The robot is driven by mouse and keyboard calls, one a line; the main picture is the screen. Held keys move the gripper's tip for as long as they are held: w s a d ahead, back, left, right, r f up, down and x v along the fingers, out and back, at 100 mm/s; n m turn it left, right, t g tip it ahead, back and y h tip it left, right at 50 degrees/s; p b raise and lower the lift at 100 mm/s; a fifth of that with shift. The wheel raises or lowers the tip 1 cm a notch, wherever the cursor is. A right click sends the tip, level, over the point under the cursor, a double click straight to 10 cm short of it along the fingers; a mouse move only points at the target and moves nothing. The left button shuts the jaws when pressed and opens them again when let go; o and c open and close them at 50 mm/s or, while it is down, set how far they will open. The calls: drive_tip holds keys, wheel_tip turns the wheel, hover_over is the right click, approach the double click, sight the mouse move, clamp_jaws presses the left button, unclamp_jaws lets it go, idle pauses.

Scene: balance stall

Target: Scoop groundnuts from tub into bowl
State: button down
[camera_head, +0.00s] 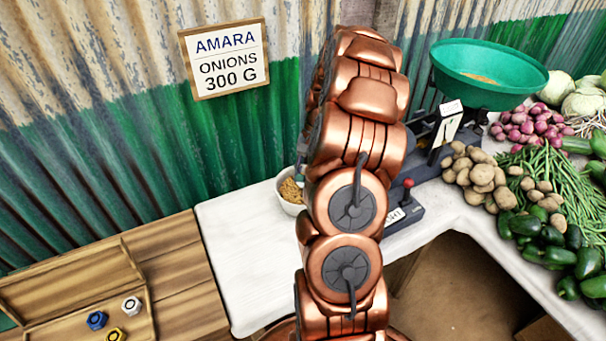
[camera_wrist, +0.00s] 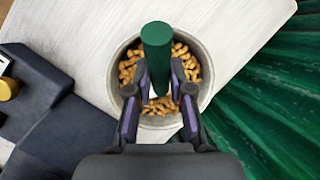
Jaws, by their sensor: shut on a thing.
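The tub (camera_head: 291,208) is a pale round container of groundnuts on the white counter, partly hidden by my arm in the head view. In the wrist view the tub's grey rim (camera_wrist: 208,75) surrounds the groundnuts (camera_wrist: 186,64). My gripper (camera_wrist: 158,82) is over the tub and shut on a green cylindrical handle (camera_wrist: 156,45), apparently the scoop's. The scoop's head is not clearly visible. The green bowl (camera_head: 475,97) sits on top of the scale at the right, with a small tan heap (camera_head: 482,78) inside. My arm hides the gripper in the head view.
The dark scale (camera_head: 432,150) stands right of my arm. Potatoes (camera_head: 480,178), onions (camera_head: 530,126), green beans (camera_head: 552,172) and peppers (camera_head: 560,250) crowd the right side. A wooden tray (camera_head: 60,290) with small coloured nuts lies at left.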

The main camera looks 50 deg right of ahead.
wheel_tip(320, 180, up, 11)
drive_tip(key=p, duration=0.1)
drive_tip(key=shift+p, duration=0.35)
idle(0.7)
drive_tip(key=shift+b, duration=0.45)
drive_tip(key=t+h+b, duration=0.1)
drive_tip(key=h+b, duration=0.1)
drive_tip(key=b, duration=0.1)
drive_tip(key=r+t+h+b, duration=0.1)
drive_tip(key=t+h+b, duration=0.1)
drive_tip(key=b, duration=0.1)
drive_tip(key=shift+n, duration=0.3)
drive_tip(key=t+h+b, duration=0.1)
drive_tip(key=b, duration=0.1)
drive_tip(key=h+b, duration=0.1)
drive_tip(key=b, duration=0.1)
drive_tip(key=shift+r+t+h+b, duration=0.3)
drive_tip(key=shift+r+t+h, duration=0.05)
drive_tip(key=shift+t+h, duration=0.05)
drive_tip(key=shift+r, duration=0.2)
